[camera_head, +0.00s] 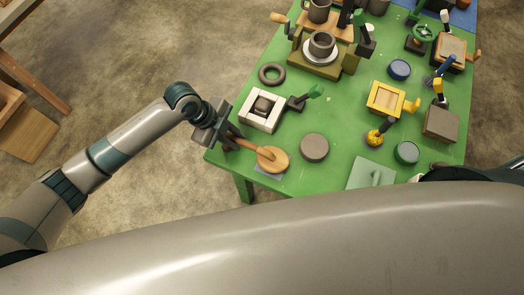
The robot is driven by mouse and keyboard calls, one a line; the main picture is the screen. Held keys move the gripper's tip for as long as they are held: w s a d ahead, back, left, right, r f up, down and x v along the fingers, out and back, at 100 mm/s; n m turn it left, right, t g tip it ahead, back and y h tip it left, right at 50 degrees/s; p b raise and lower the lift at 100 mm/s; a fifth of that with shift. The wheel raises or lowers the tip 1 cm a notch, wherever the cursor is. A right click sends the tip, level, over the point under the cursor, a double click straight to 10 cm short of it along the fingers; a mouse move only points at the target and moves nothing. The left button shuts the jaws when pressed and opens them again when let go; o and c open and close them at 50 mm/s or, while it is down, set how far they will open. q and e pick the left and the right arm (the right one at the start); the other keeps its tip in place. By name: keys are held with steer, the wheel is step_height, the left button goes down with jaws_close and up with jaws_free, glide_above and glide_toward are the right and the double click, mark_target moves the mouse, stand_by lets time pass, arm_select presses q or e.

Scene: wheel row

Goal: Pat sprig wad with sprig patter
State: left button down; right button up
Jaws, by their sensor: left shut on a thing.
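The sprig patter, a wooden paddle with a round tan head (275,160) and a brown handle, lies at the near left corner of the green table. My left gripper (228,139) comes in from the left and is shut on the handle. The round head is over or on a small grey pad (270,174); I cannot tell if they touch. A dark lump (263,105), seemingly the sprig wad, sits in a white square mold (249,118) just beyond the paddle, apart from its head. My right gripper does not show.
A grey disc (314,148) is right of the paddle head. A wheel stand with a mug (322,44) is farther back. Several tools and boxes crowd the right side.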

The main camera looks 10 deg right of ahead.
arm_select(q)
steer(key=shift+r+p, duration=2.1)
steer(key=shift+r, duration=0.65)
steer(key=s+r+p, duration=0.3)
steer(key=s+r, duration=0.9)
steer(key=s, duration=0.3)
